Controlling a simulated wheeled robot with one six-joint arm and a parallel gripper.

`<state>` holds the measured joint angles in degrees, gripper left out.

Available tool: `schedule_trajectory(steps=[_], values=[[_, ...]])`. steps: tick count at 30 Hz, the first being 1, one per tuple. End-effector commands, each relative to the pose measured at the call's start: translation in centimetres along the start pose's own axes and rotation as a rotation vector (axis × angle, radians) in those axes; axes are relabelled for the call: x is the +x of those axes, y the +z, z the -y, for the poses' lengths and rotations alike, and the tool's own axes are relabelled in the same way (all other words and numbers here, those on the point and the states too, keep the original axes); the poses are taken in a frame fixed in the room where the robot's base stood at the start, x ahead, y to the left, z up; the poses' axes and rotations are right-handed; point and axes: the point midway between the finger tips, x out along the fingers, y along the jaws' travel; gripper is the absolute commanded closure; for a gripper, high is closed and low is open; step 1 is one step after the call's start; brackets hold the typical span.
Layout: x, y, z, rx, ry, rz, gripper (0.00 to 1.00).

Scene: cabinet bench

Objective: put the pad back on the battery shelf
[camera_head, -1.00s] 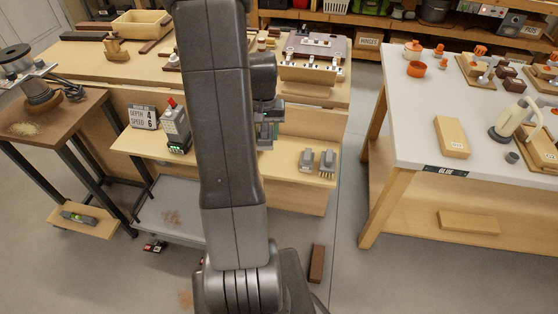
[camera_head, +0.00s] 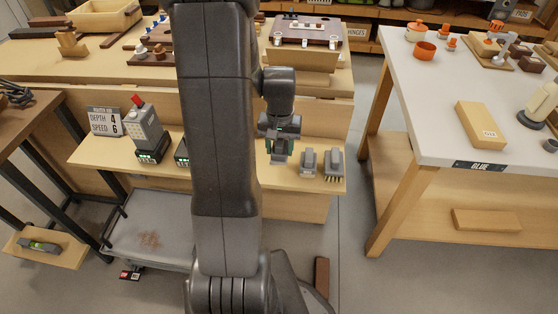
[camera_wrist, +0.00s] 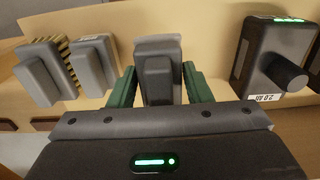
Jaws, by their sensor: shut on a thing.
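The pad (camera_wrist: 158,72) is a grey block with a darker raised grip, seen in the wrist view between two green fingers. My gripper (camera_wrist: 160,88) is shut on it. In the head view my gripper (camera_head: 279,150) is over the battery shelf (camera_head: 270,177), the pale wooden ledge on the bench front. The pad's underside is hidden, so I cannot tell whether it touches the shelf. Two similar grey blocks stand on the shelf just right of my gripper in the head view: a plain one (camera_head: 308,161) and a bristled one (camera_head: 333,163).
A charger (camera_wrist: 275,58) with a black knob is at the right in the wrist view. A grey device (camera_head: 145,130) and a depth/speed sign (camera_head: 105,121) stand at the shelf's left. My arm hides the shelf's middle. A white-topped table (camera_head: 440,120) stands at right.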

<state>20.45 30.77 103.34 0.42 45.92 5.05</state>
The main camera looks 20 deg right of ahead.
Motion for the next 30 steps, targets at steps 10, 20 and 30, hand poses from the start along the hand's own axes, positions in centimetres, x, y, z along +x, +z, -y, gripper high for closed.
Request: schedule_trajectory(steps=[10,20,30], values=[[3.9,0.0,0.0,-0.001,0.000,0.003,0.80],[4.6,0.0,0.0,-0.001,0.000,-0.001,0.80],[4.9,0.0,0.0,0.000,0.000,-0.001,0.33]])
